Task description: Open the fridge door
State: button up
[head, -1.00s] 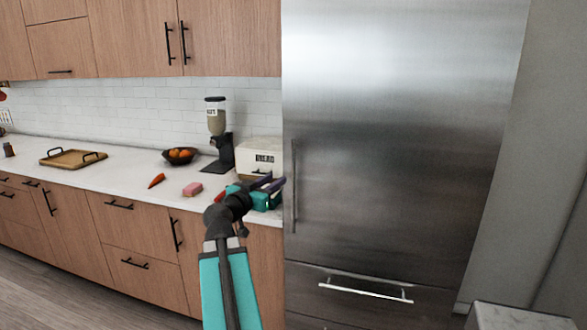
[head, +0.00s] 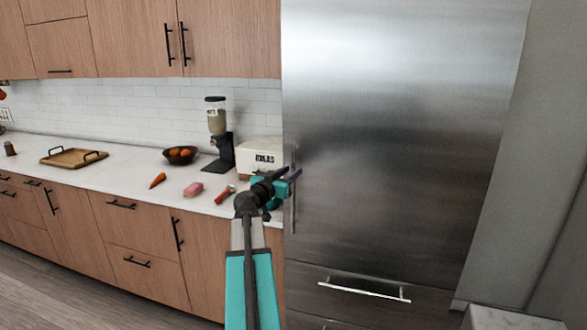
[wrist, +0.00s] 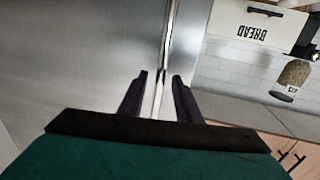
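The tall stainless steel fridge (head: 390,130) stands right of the counter, and its upper door looks shut. Its upright bar handle (head: 293,212) is on the door's left edge. My gripper (head: 290,174) is at the upper half of this handle. In the wrist view, the two dark fingers of my gripper (wrist: 160,92) stand apart, with the thin bright handle (wrist: 162,90) between them. A gap shows on both sides of the handle, so the fingers are open around it. The fingertips hide part of the handle in the head view.
The white counter to the left holds a bread box (head: 257,156), a grain dispenser (head: 217,140), a bowl of oranges (head: 180,155) and a wooden tray (head: 73,157). A lower drawer handle (head: 364,290) runs across below the door. A grey wall closes the right side.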

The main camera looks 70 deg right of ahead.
jog(key=shift+s+d, duration=0.15)
jog(key=shift+d, duration=1.05)
jog(key=shift+c, duration=0.3)
grip_shut()
